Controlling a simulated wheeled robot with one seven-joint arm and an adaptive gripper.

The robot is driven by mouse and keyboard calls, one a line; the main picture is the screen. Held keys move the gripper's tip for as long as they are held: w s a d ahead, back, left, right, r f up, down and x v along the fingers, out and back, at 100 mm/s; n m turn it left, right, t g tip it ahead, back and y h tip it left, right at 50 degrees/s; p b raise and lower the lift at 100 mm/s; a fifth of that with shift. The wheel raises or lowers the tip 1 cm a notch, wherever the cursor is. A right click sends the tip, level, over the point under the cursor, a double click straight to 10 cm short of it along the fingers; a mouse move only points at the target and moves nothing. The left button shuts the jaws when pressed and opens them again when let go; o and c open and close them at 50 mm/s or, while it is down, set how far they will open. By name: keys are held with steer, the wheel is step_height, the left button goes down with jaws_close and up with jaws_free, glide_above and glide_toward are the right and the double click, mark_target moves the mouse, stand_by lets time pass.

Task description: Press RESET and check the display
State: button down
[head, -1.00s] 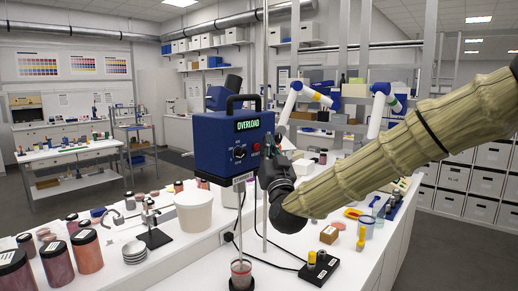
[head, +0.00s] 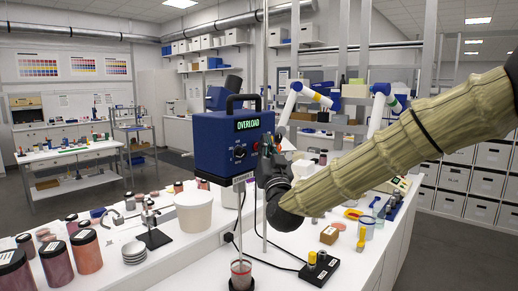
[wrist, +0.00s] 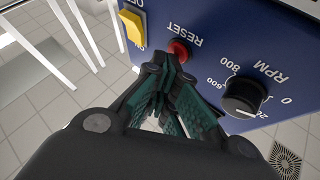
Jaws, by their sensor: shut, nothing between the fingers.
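The blue stirrer unit (head: 222,148) hangs on a stand above the bench, with a black handle on top. Its display (head: 248,125) reads OVERLOAD in green. In the wrist view the red RESET button (wrist: 179,49) is on the blue front panel, between a yellow switch (wrist: 132,27) and a black RPM knob (wrist: 243,97). My gripper (wrist: 166,76) is shut and empty, its fingertips close to the RESET button. I cannot tell whether they touch it. In the head view my gripper (head: 264,162) is at the right side of the panel.
A clear cup (head: 241,270) stands under the stirrer shaft. A white tub (head: 194,212) and several pigment jars (head: 86,251) stand to the left on the bench.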

stand_by(0.3)
steer(key=shift+s+d+b, duration=0.45)
steer(key=shift+s+d, duration=0.05)
steer(key=shift+d, duration=0.25)
steer(key=s+d+b, duration=0.2)
steer(key=s+d, duration=0.1)
steer(key=d, duration=0.2)
steer(key=shift+s+b, duration=0.25)
steer(key=shift+b, duration=0.05)
steer(key=shift+a, duration=0.1)
stand_by(0.5)
